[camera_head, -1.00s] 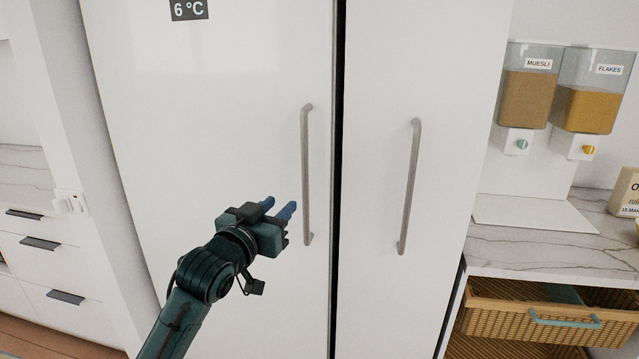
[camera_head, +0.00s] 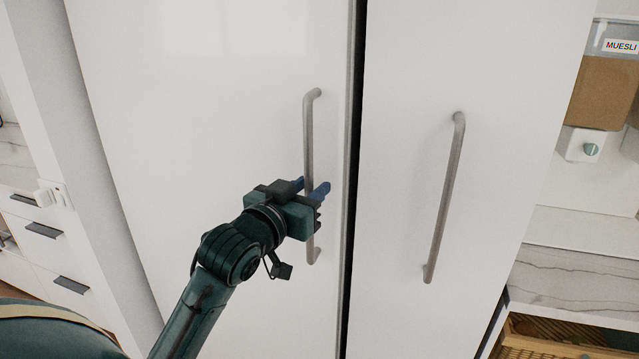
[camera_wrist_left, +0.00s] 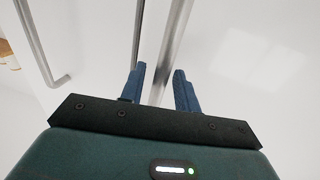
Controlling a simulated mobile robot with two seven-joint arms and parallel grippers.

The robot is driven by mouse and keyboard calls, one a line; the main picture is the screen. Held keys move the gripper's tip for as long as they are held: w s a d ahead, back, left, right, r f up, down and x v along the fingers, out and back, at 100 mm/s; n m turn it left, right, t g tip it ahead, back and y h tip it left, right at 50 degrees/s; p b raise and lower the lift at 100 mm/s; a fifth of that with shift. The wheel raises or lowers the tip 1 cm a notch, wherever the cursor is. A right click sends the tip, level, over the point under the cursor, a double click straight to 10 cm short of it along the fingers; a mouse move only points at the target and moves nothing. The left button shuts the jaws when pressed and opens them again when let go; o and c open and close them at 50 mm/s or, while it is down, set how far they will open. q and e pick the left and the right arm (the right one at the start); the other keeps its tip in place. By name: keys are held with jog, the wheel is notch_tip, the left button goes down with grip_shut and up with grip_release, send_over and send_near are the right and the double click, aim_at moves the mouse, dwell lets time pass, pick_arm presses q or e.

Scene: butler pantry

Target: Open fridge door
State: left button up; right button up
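The white fridge has a left door (camera_head: 200,90) and a right door (camera_head: 490,60), both shut, with a dark narrow gap between them. The left door has a vertical grey bar handle (camera_head: 308,130); the right door has a similar handle (camera_head: 446,195). My left gripper (camera_head: 312,188) is at the lower half of the left handle, its blue fingers open. In the left wrist view, the left handle (camera_wrist_left: 174,40) runs between the open fingertips (camera_wrist_left: 158,75), with space beside it. The gripper hides part of the handle in the head view. My right gripper is not in view.
A counter (camera_head: 575,275) with a muesli dispenser (camera_head: 605,90) stands right of the fridge, above a wicker drawer (camera_head: 540,340). Drawers (camera_head: 45,250) stand at the left. The space before the doors is clear apart from my arm.

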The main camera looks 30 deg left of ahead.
pick_arm(q)
jog(key=shift+w, duration=0.15)
jog(key=shift+c, duration=0.4)
grip_shut()
